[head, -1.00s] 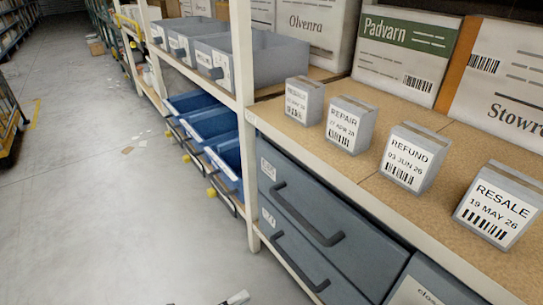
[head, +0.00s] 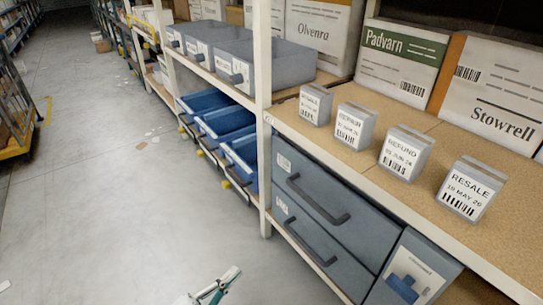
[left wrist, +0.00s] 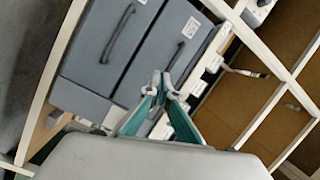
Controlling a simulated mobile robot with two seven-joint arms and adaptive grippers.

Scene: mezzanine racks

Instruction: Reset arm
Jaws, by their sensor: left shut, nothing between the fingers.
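My left gripper (head: 218,288) shows at the bottom edge of the head view, over the grey floor and left of the rack. Its teal fingers are closed together and hold nothing. In the left wrist view the shut fingertips (left wrist: 165,82) appear in front of grey drawers (left wrist: 125,45) with dark handles; how far apart they are is hard to tell. My right gripper is in neither view.
Grey label blocks, including REFUND (head: 406,153) and RESALE (head: 471,189), stand on the shelf. Padvarn (head: 400,62) and Stowrell (head: 495,92) boxes are behind. Blue bins (head: 240,158) and grey drawers (head: 325,210) are below. The aisle floor (head: 100,210) is mostly clear.

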